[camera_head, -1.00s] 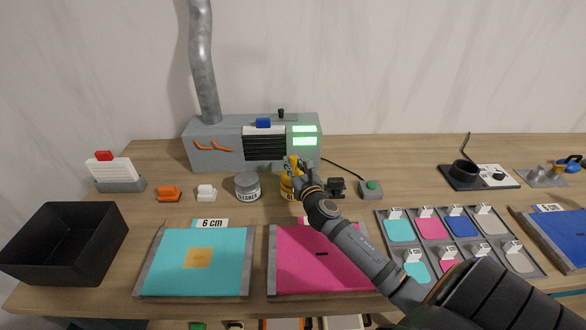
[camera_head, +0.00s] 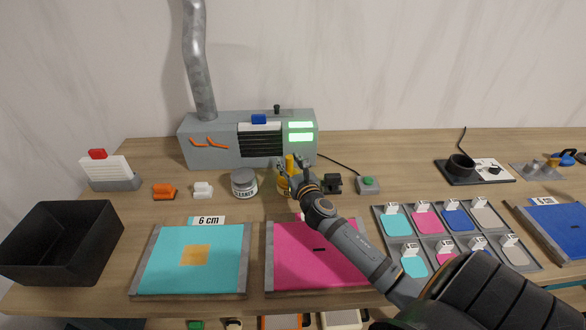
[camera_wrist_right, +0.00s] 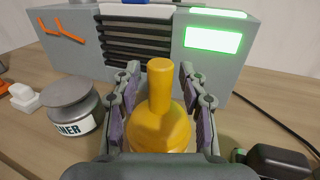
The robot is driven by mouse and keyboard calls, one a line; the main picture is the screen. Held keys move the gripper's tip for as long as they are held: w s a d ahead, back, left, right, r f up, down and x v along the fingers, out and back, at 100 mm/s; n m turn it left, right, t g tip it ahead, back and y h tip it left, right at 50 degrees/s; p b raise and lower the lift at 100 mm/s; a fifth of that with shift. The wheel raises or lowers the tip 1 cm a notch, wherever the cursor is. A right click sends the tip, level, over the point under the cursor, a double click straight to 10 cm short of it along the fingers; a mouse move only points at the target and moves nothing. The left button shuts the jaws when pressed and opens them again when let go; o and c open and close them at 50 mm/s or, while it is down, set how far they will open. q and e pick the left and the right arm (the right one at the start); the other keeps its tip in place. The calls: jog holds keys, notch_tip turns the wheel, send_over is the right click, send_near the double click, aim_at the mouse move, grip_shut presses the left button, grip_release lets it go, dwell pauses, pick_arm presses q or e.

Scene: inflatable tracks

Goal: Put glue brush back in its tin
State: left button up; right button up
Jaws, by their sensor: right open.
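The yellow glue brush handle (camera_head: 290,162) stands upright in the yellow tin (camera_head: 283,187) on the table, in front of the grey machine. In the right wrist view the handle (camera_wrist_right: 160,85) rises from a wider yellow body (camera_wrist_right: 158,132); bristles are not visible. My right gripper (camera_head: 289,166) is open, with one finger on each side of the handle. In the wrist view gaps show between the handle and both fingers (camera_wrist_right: 160,82). My gripper and wrist hide part of the tin. My left gripper is not in view.
A grey cleaner jar (camera_head: 244,183) stands close left of the tin. A black clamp-like part (camera_head: 332,184) and a green-button box (camera_head: 368,185) are to the right. The grey machine (camera_head: 215,145) stands behind. A pink sheet (camera_head: 310,270) lies in front, under my right arm.

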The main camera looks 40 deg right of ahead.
jog(key=b+v, duration=0.1)
jog(key=v, duration=1.1)
jog(key=shift+b, duration=0.3)
